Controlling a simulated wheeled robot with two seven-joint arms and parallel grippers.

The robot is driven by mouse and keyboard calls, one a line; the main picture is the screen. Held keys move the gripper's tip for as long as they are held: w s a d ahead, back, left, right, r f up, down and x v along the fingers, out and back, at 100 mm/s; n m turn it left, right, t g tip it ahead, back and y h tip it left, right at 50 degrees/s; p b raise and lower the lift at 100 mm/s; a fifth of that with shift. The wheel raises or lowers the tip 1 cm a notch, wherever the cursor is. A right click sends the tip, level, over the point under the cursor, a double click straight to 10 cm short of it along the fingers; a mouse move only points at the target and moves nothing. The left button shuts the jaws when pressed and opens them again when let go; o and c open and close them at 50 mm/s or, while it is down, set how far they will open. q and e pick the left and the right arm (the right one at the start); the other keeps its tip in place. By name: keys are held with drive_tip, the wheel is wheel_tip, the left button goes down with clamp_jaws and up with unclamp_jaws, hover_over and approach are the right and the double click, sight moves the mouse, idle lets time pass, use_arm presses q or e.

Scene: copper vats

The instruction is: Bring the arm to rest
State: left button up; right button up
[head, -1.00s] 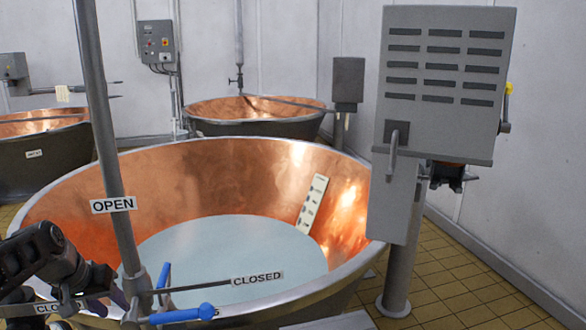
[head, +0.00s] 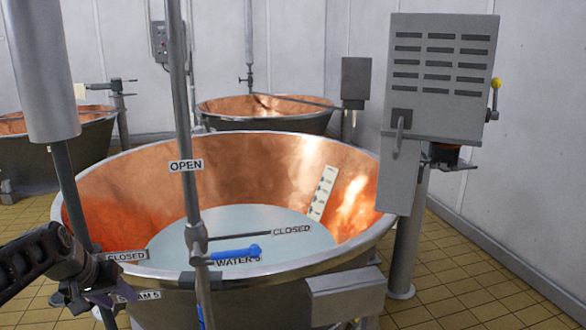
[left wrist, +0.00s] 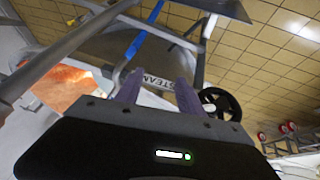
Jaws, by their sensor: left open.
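My left gripper (head: 112,292) is low at the left of the head view, in front of the big copper vat (head: 130,185). It is partly hidden among the pipes and labels there. In the left wrist view the two purple fingers (left wrist: 158,88) stand apart with nothing seen held between them. A STEAM label (left wrist: 158,82) shows behind them, with a blue handle (left wrist: 140,42) beyond. I cannot tell whether the fingers touch the label or pipe. My right gripper is not in view.
A valve pipe with a blue lever (head: 235,253) and a WATER label stands before the vat. A thicker pipe (head: 45,75) rises at left. A grey control box (head: 440,95) stands at right. Tiled floor (head: 470,270) is clear at right. A black wheel (left wrist: 222,103) is near the fingers.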

use_arm(q)
drive_tip(key=w+d+f+t, duration=0.1)
drive_tip(key=w+d+f, duration=0.15)
drive_tip(key=f, duration=0.35)
drive_tip(key=w+d+f, duration=0.1)
drive_tip(key=d+f, duration=0.3)
drive_tip(key=f, duration=0.2)
drive_tip(key=s+d+f+h, duration=0.1)
drive_tip(key=s+d+f, duration=0.2)
drive_tip(key=d+f, duration=0.35)
drive_tip(key=s+d+f, duration=0.3)
drive_tip(key=d+f, duration=0.3)
drive_tip(key=f, duration=0.2)
drive_tip(key=s+d+f+g+h, duration=0.1)
drive_tip(key=s+d+f+g, duration=0.1)
drive_tip(key=s+d+f, duration=0.2)
drive_tip(key=s+d+f+m+g, duration=0.1)
drive_tip(key=s+d+f, duration=0.4)
drive_tip(key=s, duration=0.8)
drive_tip(key=s+d+f+g+h, duration=0.1)
drive_tip(key=s+d+f+g, duration=0.2)
drive_tip(key=s+d, duration=0.5)
drive_tip(key=shift+s+d+f+m+h, duration=0.15)
drive_tip(key=shift+d+f+m+h, duration=0.2)
drive_tip(key=shift+f, duration=0.45)
